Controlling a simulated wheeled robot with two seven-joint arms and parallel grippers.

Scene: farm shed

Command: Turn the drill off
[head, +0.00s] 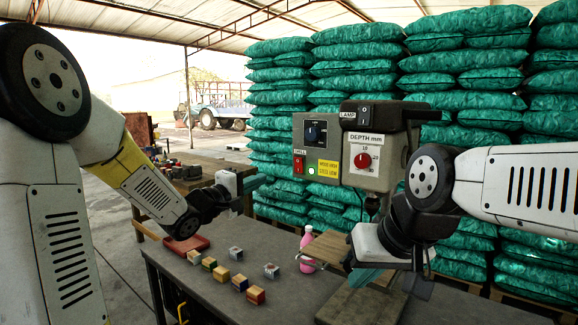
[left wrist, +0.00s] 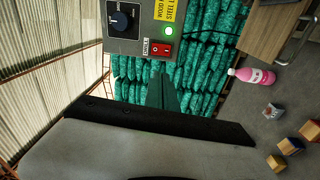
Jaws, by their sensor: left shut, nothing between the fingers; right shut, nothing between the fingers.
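The drill (head: 373,160) is a grey drill press with a red DEPTH dial and a LAMP switch on its head. Its control box (head: 317,147) carries a dark dial, a red DRILL switch (head: 298,165) and a lit green light (head: 311,171). The red switch (left wrist: 161,49) and green light (left wrist: 169,31) also show in the left wrist view. My left gripper (head: 260,182) is shut and empty, left of and slightly below the red switch, apart from it. My right gripper (head: 364,279) is shut and empty, low in front of the drill, hiding part of its table and column.
A pink bottle (head: 307,250) stands beside the drill's wooden board (head: 328,246). Stacked green sacks (head: 460,80) fill the back. Air in front of the control box is clear.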

